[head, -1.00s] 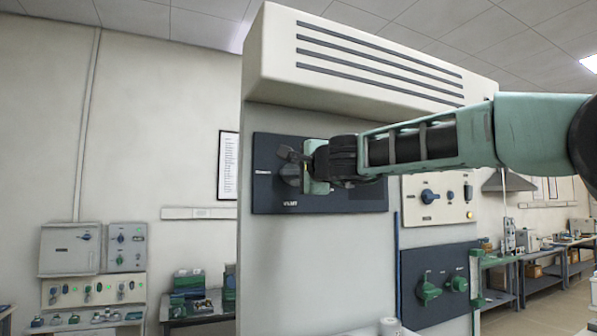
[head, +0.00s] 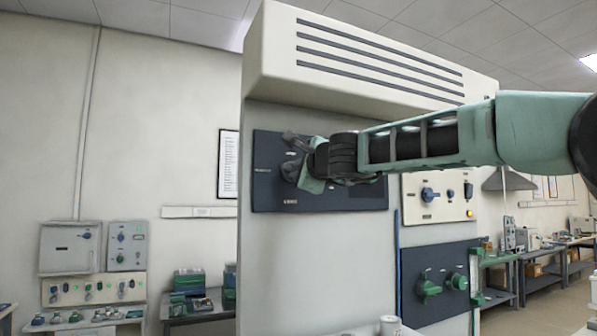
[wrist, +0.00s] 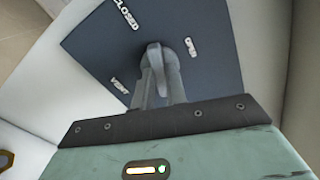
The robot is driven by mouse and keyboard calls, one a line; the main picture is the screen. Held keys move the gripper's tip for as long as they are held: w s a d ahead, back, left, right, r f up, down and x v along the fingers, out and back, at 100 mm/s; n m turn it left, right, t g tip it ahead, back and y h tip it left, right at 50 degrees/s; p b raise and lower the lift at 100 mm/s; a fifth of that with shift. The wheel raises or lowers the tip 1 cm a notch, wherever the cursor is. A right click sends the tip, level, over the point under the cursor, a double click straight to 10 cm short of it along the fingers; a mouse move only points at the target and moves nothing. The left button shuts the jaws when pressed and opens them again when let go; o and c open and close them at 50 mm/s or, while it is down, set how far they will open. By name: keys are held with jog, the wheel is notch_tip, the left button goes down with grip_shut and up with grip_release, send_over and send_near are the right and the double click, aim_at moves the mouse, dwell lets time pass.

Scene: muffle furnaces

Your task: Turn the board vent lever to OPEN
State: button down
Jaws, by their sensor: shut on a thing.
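The vent lever (wrist: 154,56) is a grey handle on a round hub on the dark blue vent board (wrist: 90,45). In the wrist view its end points up, between the CLOSED label (wrist: 127,15) and the OPEN label (wrist: 190,47); the VENT label (wrist: 119,86) is lower left. My gripper (wrist: 162,85) is shut on the lever, its fingers either side of the handle. In the head view my gripper (head: 300,160) is tilted against the board (head: 345,200) and hides much of the lever and hub.
A cream panel (head: 440,210) with a blue knob is right of the board. A dark panel (head: 440,260) with green knobs is below it. A vented hood (head: 380,60) juts out above. Open room shows left of the cabinet, with a bench (head: 195,310) behind.

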jog(key=shift+f+m+b, duration=0.1)
jog(key=shift+m+b, duration=1.15)
jog(key=shift+m, duration=5.85)
jog(key=c, duration=1.4)
grip_release()
jog(key=shift+c, duration=0.2)
